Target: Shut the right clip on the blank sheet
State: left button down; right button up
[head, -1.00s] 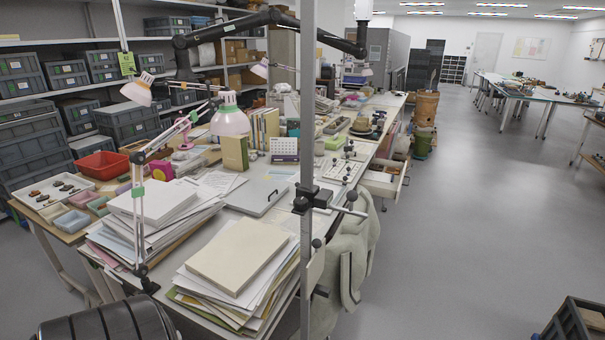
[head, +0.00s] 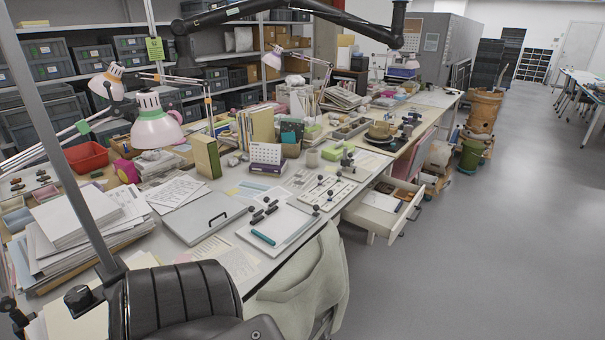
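A blank white sheet on a pale board (head: 284,229) lies on the long desk, near its front edge. Small dark pieces that look like clips (head: 264,210) sit at its upper left edge. They are too small to tell which is the right one, or whether it is open or shut. A teal bar (head: 263,238) lies on the left part of the sheet. Neither of my grippers is in view.
A pale garment (head: 300,280) hangs at the desk edge. An open drawer (head: 385,208) juts out past the sheet. The floor (head: 470,230) to the right is clear.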

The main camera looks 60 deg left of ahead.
aim_at(271, 205)
jog(key=i, duration=0.9)
jog(key=u, duration=1)
jog(key=i, duration=2.05)
jog(key=u, duration=1.75)
